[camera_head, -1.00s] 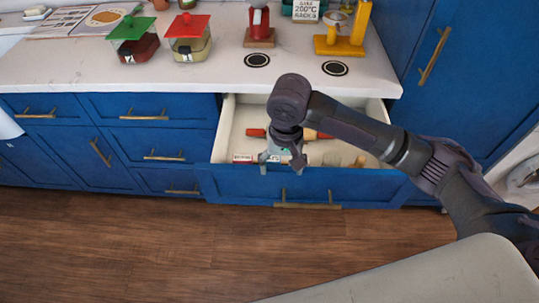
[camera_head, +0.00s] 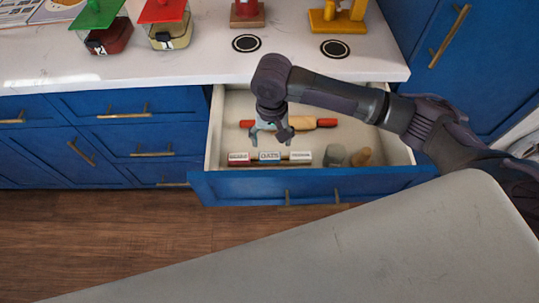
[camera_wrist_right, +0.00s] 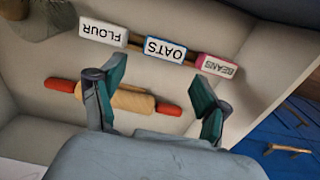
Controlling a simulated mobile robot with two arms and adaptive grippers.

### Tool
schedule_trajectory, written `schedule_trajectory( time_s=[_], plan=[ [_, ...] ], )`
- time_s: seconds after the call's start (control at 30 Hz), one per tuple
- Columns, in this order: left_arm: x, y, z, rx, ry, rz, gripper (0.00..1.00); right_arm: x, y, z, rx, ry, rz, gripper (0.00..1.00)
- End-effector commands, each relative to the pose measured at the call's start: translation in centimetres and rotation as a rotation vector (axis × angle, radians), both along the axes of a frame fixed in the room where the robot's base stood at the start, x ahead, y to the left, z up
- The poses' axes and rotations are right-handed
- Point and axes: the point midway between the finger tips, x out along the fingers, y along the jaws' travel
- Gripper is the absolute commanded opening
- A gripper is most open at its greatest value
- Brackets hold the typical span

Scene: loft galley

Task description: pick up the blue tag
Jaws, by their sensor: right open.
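The blue tag (camera_head: 270,157), lettered OATS, lies in the open drawer (camera_head: 402,150) near its front wall, in the middle of a row of three tags. It also shows in the right wrist view (camera_wrist_right: 165,50), at the top centre. My right gripper (camera_head: 269,137) is open and empty inside or just above the drawer, behind the tag. In the right wrist view its two fingers (camera_wrist_right: 160,85) stand apart, with the tag beyond their tips and between their lines. My left gripper is out of view.
The BEANS tag (camera_head: 239,158) and FLOUR tag (camera_head: 301,156) sit either side. A rolling pin (camera_head: 303,123) lies behind, with a grey cup (camera_head: 334,155) and a brown object (camera_head: 361,157) to the right. The counter (camera_head: 200,68) overhangs the drawer's back.

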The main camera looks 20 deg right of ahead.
Motion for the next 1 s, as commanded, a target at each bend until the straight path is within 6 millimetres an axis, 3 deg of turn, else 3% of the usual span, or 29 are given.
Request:
schedule_trajectory(
  time_s=[0.17, 0.43, 0.6, 0.9, 1.0],
  plan=[
    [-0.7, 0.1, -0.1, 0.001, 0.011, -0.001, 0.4, 0.0, 0.0, -2.1, -0.001, 0.0, 0.0, 0.75],
    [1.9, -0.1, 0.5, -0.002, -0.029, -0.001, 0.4, -0.3, 0.4, -4.8, -0.002, 0.002, 0.001, 0.75],
    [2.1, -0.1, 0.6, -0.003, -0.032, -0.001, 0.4, -0.4, 0.5, -7.1, -0.001, 0.0, 0.001, 0.75],
    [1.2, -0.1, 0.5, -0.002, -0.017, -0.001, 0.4, -0.3, 0.5, -7.5, -0.001, -0.002, 0.002, 0.75],
    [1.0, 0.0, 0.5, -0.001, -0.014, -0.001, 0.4, -0.3, 0.5, -7.5, -0.001, -0.002, 0.002, 0.58]
  ],
)
